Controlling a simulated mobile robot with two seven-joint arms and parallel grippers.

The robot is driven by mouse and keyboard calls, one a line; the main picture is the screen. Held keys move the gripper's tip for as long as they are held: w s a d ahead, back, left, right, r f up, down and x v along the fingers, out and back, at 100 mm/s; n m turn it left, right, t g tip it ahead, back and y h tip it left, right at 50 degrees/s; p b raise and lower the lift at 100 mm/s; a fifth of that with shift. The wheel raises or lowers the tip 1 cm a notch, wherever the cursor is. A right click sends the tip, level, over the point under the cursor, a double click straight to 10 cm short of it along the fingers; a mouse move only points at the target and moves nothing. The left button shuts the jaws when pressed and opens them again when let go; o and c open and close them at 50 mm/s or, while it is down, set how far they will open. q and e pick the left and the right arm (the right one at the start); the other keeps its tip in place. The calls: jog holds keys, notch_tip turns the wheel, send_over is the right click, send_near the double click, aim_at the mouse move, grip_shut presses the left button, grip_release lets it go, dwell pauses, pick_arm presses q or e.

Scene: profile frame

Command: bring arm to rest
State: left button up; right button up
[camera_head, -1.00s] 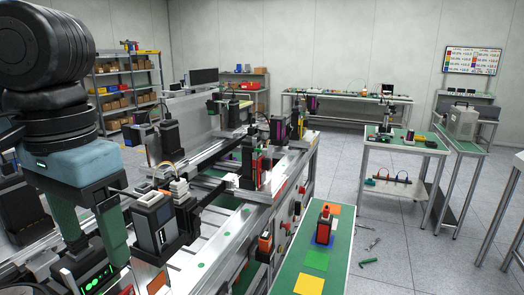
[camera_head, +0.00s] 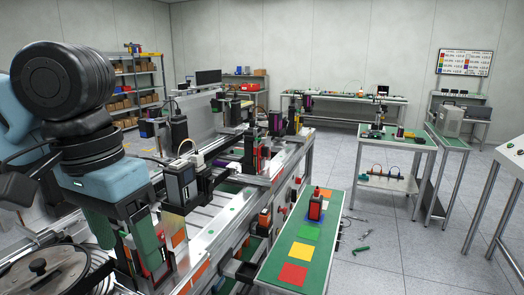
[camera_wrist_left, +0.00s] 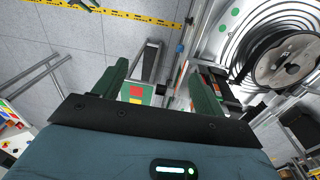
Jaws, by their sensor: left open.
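My left gripper (camera_head: 126,256) hangs from the black wrist and blue-grey palm at the left of the head view, with its two green fingers pointing down. The fingers are apart and I see nothing held between them. It appears in front of the machine line's near end; the exact clearance cannot be told. In the left wrist view the two green fingers (camera_wrist_left: 158,68) also stand wide apart, with floor and a green bench top with coloured squares seen beyond them. My right gripper is in neither current view.
A machine line (camera_head: 215,210) runs behind the gripper. A round reel (camera_head: 45,272) lies at lower left, also in the left wrist view (camera_wrist_left: 285,62). A narrow green bench (camera_head: 318,250) carries coloured squares and a red-black part (camera_head: 316,206).

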pick_arm(q)
jog(key=w+d+f+m+t+h, duration=0.1)
jog(key=w+d+f+h, duration=0.25)
jog(key=d+f, duration=0.35)
jog(key=w+d+f+h, duration=0.3)
jog(key=w+d+f, duration=0.2)
jog(key=f, duration=0.4)
notch_tip(320, 180, down, 13)
jog(key=w+d+n+t+h, duration=0.1)
jog(key=w+n+t+h, duration=0.1)
jog(key=w+t+h, duration=0.15)
jog(key=s+a+f+n+t+y, duration=0.2)
jog(key=s+a+f, duration=0.2)
jog(key=f, duration=0.4)
jog(key=s+a+f+n+t+y, duration=0.1)
jog(key=s+a+f+t+y, duration=0.25)
jog(key=f, duration=0.45)
jog(key=s+a+f+y, duration=0.2)
jog(key=s+a+f, duration=0.2)
jog(key=s, duration=0.4)
jog(key=s+a+f+m+y, duration=0.1)
jog(key=s+a+f+y, duration=0.1)
jog(key=s+a+f, duration=0.3)
jog(key=s+f, duration=0.1)
jog(key=s, duration=0.2)
jog(key=shift+a+g, duration=0.2)
jog(key=shift+g, duration=0.1)
